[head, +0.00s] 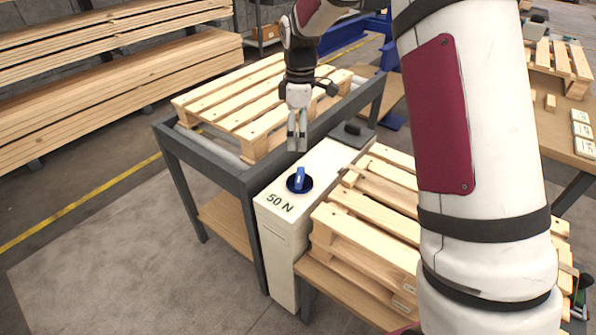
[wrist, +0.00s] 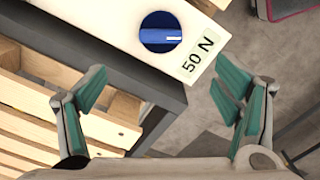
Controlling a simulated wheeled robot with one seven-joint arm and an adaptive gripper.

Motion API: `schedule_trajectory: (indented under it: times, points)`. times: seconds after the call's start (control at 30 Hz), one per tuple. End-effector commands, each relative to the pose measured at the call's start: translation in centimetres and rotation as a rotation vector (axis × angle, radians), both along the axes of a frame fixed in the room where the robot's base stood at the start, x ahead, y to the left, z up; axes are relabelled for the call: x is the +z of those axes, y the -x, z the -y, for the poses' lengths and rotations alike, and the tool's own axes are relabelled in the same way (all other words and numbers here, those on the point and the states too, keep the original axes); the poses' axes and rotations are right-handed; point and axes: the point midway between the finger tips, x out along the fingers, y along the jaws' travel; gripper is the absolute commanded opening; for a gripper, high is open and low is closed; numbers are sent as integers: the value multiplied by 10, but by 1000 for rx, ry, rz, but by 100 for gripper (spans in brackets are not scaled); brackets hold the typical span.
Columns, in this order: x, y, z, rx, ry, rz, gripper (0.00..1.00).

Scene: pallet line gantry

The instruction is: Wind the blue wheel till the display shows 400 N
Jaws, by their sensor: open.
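The blue wheel (head: 299,181) sits on top of a narrow white cabinet (head: 281,238), with a raised blue grip bar across it. In the wrist view the wheel (wrist: 161,32) is at the top centre, its bar lying roughly sideways with a white mark at the right end. The display (head: 280,203) beside it reads 50 N; the wrist view also shows the display (wrist: 199,54) with 50 N. My gripper (head: 297,141) points down, open and empty, above and behind the wheel, apart from it. Its spread fingers (wrist: 160,92) show in the wrist view.
A wooden pallet (head: 247,106) lies on a grey-framed roller table left of the cabinet. Stacked pallets (head: 345,232) stand close on the right. A dark block (head: 353,130) sits at the cabinet's far end. The floor (head: 130,255) at front left is clear.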

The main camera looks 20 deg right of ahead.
Motion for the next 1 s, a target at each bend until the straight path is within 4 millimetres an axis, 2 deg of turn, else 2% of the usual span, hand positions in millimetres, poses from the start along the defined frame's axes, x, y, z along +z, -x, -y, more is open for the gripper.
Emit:
schedule_trajectory:
  times: [0.17,0.5,0.7,1.0]
  points:
    - [-22,1,0,0,0,-4,83]
    - [-88,1,0,-2,1,-5,83]
    - [-119,1,0,-1,1,-3,83]
    - [-135,1,0,-2,1,-1,83]
